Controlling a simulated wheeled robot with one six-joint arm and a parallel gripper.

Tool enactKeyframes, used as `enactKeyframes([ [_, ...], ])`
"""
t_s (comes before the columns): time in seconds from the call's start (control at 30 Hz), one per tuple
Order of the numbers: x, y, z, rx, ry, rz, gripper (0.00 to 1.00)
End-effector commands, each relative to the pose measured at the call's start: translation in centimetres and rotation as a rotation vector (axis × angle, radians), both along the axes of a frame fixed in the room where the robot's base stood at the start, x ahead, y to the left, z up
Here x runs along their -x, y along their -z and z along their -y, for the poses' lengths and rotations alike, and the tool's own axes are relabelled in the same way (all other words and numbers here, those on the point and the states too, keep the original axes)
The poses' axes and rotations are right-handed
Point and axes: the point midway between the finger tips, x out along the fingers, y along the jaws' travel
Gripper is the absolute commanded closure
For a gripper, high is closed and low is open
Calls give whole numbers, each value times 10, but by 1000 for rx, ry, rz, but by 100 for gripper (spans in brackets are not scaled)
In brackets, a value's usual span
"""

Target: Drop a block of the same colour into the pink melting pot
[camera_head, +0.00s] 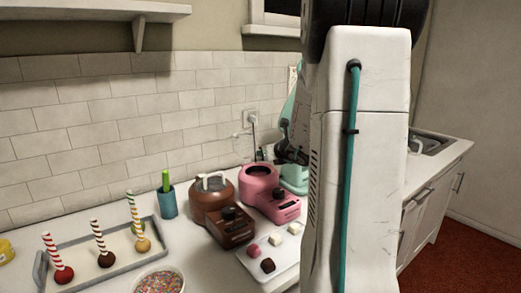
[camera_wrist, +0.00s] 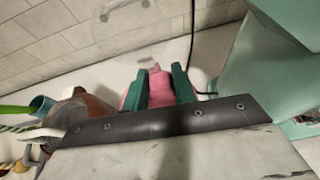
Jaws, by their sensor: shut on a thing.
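The pink melting pot (camera_head: 262,183) stands on the counter with its round top open and dark. My gripper (camera_head: 288,152) is near the pot's right rear, partly hidden behind my arm. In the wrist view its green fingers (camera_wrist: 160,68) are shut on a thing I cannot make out. Pink shows between and beside them; I cannot tell how much of it is the pot. A pink block (camera_head: 254,251), a dark brown block (camera_head: 267,265) and pale blocks (camera_head: 277,240) lie on a white board (camera_head: 283,257) in front of the pot.
A brown melting pot (camera_head: 211,194) with a white-handled lid stands left of the pink one. A mint-green appliance (camera_head: 295,178) stands close on the right. A cake-pop tray (camera_head: 75,278), a sprinkle bowl (camera_head: 160,282) and a teal cup (camera_head: 168,203) are further left.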

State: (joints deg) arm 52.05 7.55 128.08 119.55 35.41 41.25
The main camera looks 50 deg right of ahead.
Motion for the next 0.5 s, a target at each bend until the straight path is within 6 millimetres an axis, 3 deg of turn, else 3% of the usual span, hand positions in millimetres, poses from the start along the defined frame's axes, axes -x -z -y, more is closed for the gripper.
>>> enactKeyframes([
  [0.3, -8, 37, -13, -1, -20, -2, 95],
  [0.5, -8, 47, -13, 0, -20, -1, 95],
])
